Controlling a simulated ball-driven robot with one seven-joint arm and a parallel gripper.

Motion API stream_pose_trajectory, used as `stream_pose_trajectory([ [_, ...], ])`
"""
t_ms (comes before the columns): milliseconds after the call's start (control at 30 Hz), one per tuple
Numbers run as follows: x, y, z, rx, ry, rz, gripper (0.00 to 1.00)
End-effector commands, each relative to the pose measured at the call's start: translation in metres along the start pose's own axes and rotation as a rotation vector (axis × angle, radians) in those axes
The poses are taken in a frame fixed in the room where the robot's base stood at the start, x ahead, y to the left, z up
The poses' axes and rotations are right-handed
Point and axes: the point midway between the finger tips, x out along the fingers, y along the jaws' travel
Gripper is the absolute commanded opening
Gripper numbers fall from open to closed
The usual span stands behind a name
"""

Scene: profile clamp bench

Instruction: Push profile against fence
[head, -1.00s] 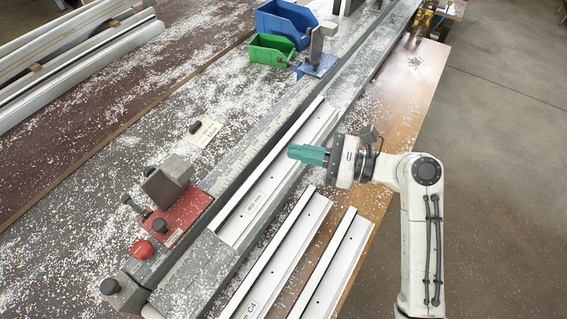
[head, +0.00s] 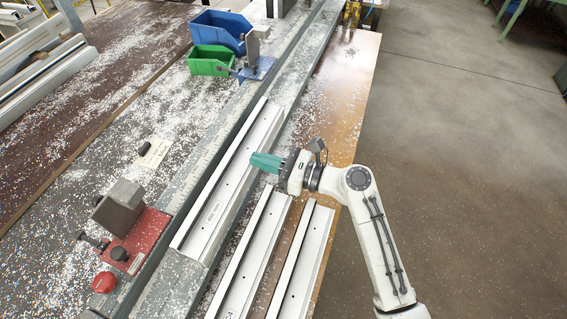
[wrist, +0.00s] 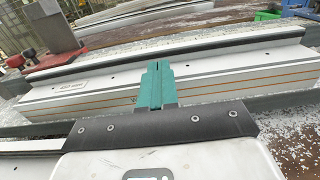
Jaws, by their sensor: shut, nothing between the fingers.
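A silver-white profile (head: 226,182) with a small label lies lengthwise on the grey bed beside the fence (head: 188,194), a long grey rail with a scale. I cannot tell whether a gap is left between profile and fence. My gripper (head: 252,160) is shut and empty, its green fingers pointing at the profile's right, near side, around mid-length. In the wrist view the green fingertips (wrist: 156,68) overlap the near wall of the profile (wrist: 215,92), which has orange lines. Whether they touch it cannot be told.
Two more profiles (head: 252,255) (head: 306,262) lie parallel on the near side. A red clamp block (head: 134,240) with a grey jaw stands at the fence's near end. A blue stop (head: 257,68) and green (head: 210,61) and blue (head: 219,30) bins stand farther back. Chips litter the bench.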

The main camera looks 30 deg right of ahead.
Motion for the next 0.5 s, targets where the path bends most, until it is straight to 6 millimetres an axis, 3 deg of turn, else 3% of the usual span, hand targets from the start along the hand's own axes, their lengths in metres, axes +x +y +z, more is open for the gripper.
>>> stream_pose_trajectory([
  [200,0.030,0.001,0.001,0.001,0.000,0.002,0.00],
  [500,0.041,0.001,-0.001,0.001,0.001,0.001,0.00],
])
